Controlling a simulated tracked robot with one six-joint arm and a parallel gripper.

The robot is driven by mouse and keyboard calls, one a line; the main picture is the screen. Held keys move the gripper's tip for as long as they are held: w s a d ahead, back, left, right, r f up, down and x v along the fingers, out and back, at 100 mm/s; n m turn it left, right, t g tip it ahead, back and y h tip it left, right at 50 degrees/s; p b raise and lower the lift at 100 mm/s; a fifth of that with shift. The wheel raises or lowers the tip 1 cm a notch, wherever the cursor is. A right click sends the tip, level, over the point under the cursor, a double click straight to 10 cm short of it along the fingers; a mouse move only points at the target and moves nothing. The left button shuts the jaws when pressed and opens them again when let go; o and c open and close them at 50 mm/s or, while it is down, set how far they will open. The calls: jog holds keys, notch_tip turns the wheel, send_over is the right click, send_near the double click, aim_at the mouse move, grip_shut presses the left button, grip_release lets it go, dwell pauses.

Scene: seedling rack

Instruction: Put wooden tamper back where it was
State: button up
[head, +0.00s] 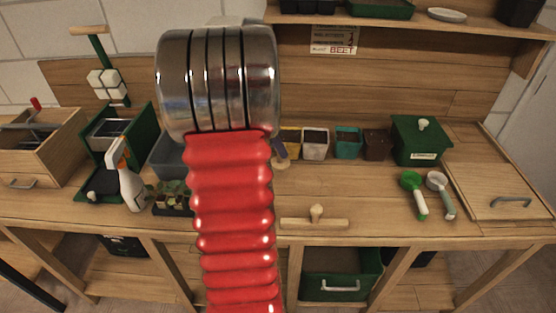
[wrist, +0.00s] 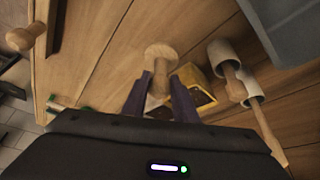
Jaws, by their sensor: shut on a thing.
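The wooden tamper, a round pale disc with a short handle, is between my gripper's two dark fingers (wrist: 162,98) in the wrist view (wrist: 160,56). My gripper is shut on its handle, with the disc end pointing away from the wrist. In the head view my gripper (head: 280,149) is mostly hidden behind my red arm, and a small part of the tamper (head: 282,165) shows beneath it, over the bench near the yellow pot (head: 291,141). I cannot tell whether the tamper touches the bench.
A wooden bar with a knob (head: 315,220) lies at the bench's front. Several pots, including a white one (head: 315,144), and a green box (head: 418,141) stand behind. Two scoops (head: 414,190) lie right. A spray bottle (head: 128,182) and seedling tray (head: 172,198) stand left.

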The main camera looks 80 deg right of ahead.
jog(key=shift+f, duration=0.25)
jog(key=shift+f, duration=1.9)
jog(key=o, duration=0.9)
jog(key=v, duration=1.2)
